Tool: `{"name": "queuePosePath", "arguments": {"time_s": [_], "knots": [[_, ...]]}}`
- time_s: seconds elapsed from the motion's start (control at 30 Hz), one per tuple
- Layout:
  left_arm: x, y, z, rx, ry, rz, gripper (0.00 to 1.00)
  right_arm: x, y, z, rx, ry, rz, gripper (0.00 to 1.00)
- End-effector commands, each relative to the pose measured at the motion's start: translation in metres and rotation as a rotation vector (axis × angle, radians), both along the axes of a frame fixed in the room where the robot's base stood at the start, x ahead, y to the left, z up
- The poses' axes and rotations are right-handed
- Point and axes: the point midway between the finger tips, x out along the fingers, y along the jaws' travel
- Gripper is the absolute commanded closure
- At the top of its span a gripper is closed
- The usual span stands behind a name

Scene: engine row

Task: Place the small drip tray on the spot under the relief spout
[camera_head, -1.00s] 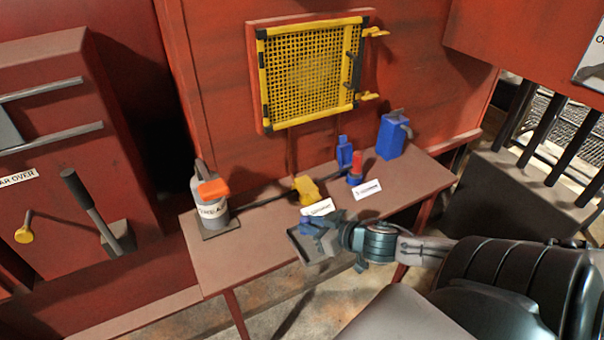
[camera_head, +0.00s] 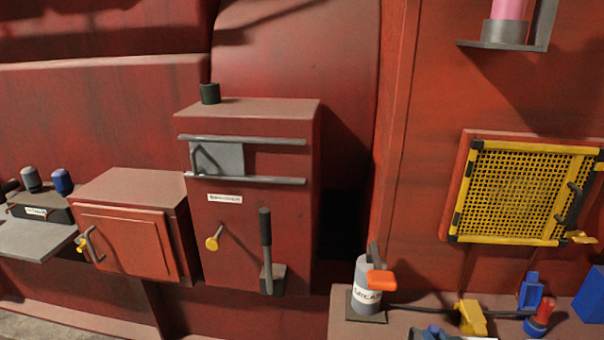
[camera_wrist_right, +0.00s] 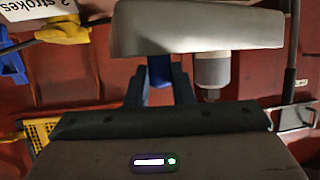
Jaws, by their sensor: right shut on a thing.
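My right gripper (camera_head: 430,333) shows only as a sliver at the bottom edge of the head view. In the right wrist view, its two dark blue fingers (camera_wrist_right: 160,90) are shut on the small drip tray (camera_wrist_right: 200,30), a pale grey-beige piece with a blue part between the fingers. My left gripper is not in view.
A grease can (camera_head: 368,285) with an orange handle, a yellow piece (camera_head: 472,318) and blue items stand on the bench (camera_head: 345,325). Left of it are a red cabinet (camera_head: 250,230) with a black lever (camera_head: 266,245), a smaller red box (camera_head: 125,240) and a grey shelf (camera_head: 35,240).

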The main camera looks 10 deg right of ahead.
Motion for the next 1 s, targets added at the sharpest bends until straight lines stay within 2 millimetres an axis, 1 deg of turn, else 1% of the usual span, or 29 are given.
{"name": "queuePosePath", "arguments": {"time_s": [0.03,0.27,0.4,0.5,0.6,0.8,1.0], "knots": [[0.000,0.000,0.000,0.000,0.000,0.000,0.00,0.006,0.010,0.005,0.011,-0.006,-0.009,1.00],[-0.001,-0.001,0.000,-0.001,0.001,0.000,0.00,0.028,0.053,0.025,0.012,-0.007,-0.007,1.00],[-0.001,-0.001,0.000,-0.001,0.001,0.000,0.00,0.041,0.083,0.042,0.012,-0.006,0.019,1.00],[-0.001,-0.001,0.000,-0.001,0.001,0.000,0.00,0.047,0.102,0.054,0.008,-0.006,0.044,1.00],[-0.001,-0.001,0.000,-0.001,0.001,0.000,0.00,0.052,0.116,0.063,0.005,-0.005,0.066,1.00],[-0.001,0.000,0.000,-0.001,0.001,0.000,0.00,0.056,0.131,0.073,0.001,-0.002,0.094,1.00],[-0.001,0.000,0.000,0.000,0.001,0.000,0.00,0.057,0.132,0.075,-0.002,-0.002,0.098,1.00]]}}
